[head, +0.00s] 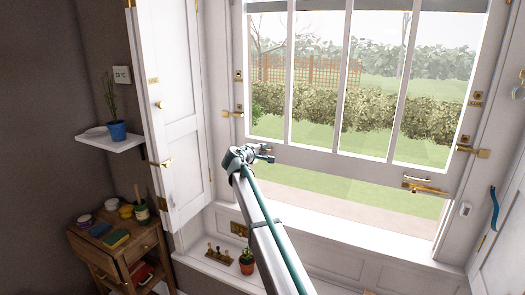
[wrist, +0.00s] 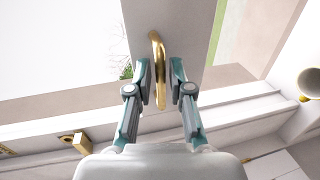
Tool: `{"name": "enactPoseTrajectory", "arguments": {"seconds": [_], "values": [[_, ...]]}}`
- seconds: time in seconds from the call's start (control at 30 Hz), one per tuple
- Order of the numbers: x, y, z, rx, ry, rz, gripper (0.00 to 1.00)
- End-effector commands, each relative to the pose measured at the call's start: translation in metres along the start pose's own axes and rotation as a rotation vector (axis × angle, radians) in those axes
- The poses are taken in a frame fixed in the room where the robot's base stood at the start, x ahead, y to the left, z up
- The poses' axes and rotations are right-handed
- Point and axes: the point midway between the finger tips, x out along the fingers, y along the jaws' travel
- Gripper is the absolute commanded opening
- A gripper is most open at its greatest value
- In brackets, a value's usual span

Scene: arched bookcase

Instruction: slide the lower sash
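The lower sash (head: 340,165) is a white-framed window in the head view, with its bottom rail raised above the sill. A clear gap below the rail shows the path and grass outside. A brass handle (wrist: 157,70) stands on the white rail in the wrist view. My gripper (wrist: 160,72) has one finger on each side of this handle. The fingers are apart, with some space visible beside the handle; I cannot tell whether either touches it. In the head view my gripper (head: 264,153) is at the rail's left end and hides the handle there.
Brass fittings (head: 425,186) sit at the rail's right end. Brass side bolts (head: 472,148) flank the sash. A potted plant (head: 247,261) and a small brass-fitted rack (head: 219,255) stand below at left. A wooden side table (head: 120,250) and a white shelf (head: 112,142) are farther left.

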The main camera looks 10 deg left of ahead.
Motion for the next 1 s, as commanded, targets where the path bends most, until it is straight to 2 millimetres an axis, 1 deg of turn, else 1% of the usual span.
{"name": "enactPoseTrajectory", "arguments": {"seconds": [0.03,0.17,0.3,0.5,0.6,0.7,1.0], "values": [[-0.009,-0.001,0.001,0.000,0.002,0.001,0.20],[-0.032,0.000,0.002,0.000,0.002,0.001,0.20],[-0.060,0.000,0.002,0.000,0.002,0.001,0.20],[-0.092,-0.001,0.001,0.000,0.001,0.001,0.20],[-0.102,0.000,0.001,0.000,0.001,0.001,0.20],[-0.108,0.001,0.001,0.000,0.001,0.001,0.20],[-0.111,0.001,0.000,0.000,0.000,0.001,0.20]]}}
